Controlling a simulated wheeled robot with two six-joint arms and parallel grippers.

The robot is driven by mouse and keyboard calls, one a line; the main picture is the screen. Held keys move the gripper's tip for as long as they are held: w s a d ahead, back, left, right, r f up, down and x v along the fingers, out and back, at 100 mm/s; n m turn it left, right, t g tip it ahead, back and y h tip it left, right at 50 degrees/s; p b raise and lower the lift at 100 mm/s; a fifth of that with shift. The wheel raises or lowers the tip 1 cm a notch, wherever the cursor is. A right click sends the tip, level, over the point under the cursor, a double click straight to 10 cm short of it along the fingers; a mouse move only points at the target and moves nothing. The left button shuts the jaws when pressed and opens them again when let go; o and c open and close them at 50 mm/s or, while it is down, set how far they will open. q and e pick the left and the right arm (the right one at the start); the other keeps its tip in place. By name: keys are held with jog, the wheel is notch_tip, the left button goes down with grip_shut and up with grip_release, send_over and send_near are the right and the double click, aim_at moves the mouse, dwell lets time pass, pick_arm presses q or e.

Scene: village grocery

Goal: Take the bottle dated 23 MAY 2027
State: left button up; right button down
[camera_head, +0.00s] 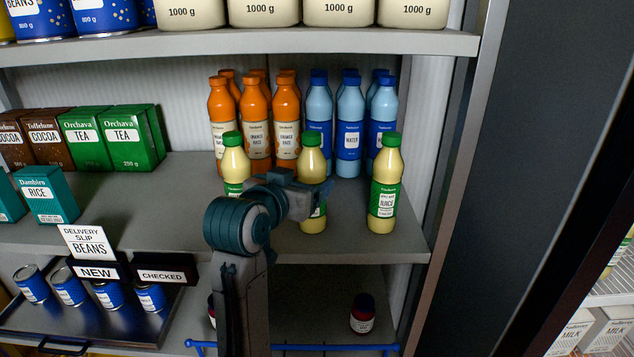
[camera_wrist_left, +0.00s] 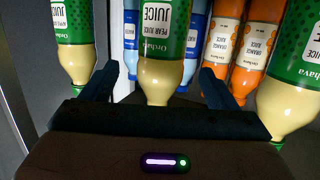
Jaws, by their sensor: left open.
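Three pale yellow bottles with green caps and green labels stand upright in a front row on the middle shelf: a left one (camera_head: 235,165), a middle one (camera_head: 312,155) and a right one (camera_head: 384,185). No date is readable on them. My left gripper (camera_head: 308,193) is at the middle bottle and hides part of it. In the left wrist view, seen upside down, the open fingers (camera_wrist_left: 157,72) stand either side of the middle bottle (camera_wrist_left: 165,40), labelled pear juice. The apple juice bottle (camera_wrist_left: 73,40) is at left there, another green-labelled bottle (camera_wrist_left: 290,85) at right. My right gripper is not in view.
Orange juice bottles (camera_head: 221,105) and blue water bottles (camera_head: 350,105) stand behind. Tea boxes (camera_head: 125,140) and a rice box (camera_head: 47,195) are left. The upper shelf (camera_head: 250,42) hangs above. A tray of blue cans (camera_head: 70,288) and a dark-capped jar (camera_head: 362,312) are below.

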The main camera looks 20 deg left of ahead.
pick_arm(q)
jog(key=shift+w+r+p, duration=0.1)
jog(key=shift+w+p, duration=0.2)
jog(key=shift+w, duration=0.55)
jog(key=p+x, duration=0.3)
jog(key=x, duration=0.1)
jog(key=shift+w, duration=0.25)
jog(key=shift+w+f, duration=0.3)
jog(key=shift+w, duration=0.05)
jog(key=shift+w+f+p, duration=0.1)
jog(key=shift+w+p, duration=0.1)
jog(key=shift+p, duration=0.1)
jog(key=shift+w+d+f, duration=0.1)
jog(key=shift+c, duration=0.4)
jog(key=c, duration=1.1)
jog(key=shift+c, duration=1.4)
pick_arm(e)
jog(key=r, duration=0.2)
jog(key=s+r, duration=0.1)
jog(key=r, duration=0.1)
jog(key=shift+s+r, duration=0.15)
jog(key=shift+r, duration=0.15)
